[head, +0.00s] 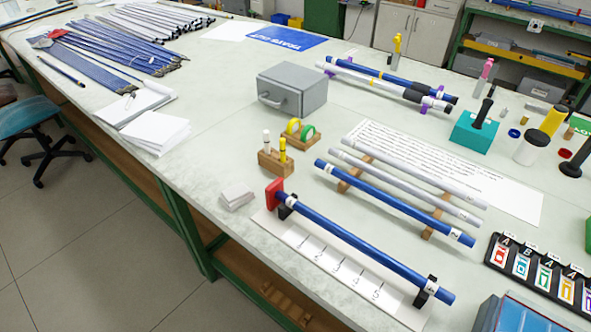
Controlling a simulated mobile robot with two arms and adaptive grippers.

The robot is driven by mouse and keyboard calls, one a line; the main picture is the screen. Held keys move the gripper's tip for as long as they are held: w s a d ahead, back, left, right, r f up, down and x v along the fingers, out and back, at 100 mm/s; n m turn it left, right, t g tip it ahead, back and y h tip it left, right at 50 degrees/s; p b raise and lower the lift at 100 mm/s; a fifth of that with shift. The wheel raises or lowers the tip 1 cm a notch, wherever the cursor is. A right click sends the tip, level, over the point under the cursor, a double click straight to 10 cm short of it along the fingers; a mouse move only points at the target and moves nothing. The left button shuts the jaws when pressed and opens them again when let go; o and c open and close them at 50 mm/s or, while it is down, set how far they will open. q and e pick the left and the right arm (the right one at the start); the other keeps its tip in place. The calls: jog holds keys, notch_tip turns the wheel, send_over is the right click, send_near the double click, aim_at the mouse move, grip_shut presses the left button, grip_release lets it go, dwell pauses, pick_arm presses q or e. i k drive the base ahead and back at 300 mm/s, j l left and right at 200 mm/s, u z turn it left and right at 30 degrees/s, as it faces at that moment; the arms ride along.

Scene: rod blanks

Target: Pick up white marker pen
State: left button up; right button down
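A white marker pen (266,141) stands upright in a small wooden holder block (275,164) near the middle of the table. A yellow marker pen (283,150) stands beside it in the same block, apart from it. The lower ends of both pens are hidden in the block. Neither of my grippers shows in the head view.
Green and yellow tape rings (308,132) stand close behind the holder. A grey metal box (292,90) is farther back. A blue rod (370,253) with a red end stop (274,193) lies in front. White slips (236,197) lie at front left. The table left of the holder is clear.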

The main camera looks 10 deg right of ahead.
aim_at(267, 138)
jog(key=i+j, duration=0.15)
jog(key=j, duration=0.25)
jog(key=i+j, duration=0.15)
jog(key=j, duration=0.25)
jog(key=i+j+z, duration=0.1)
jog(key=j, duration=0.3)
jog(key=i+j, duration=0.2)
jog(key=j, duration=0.2)
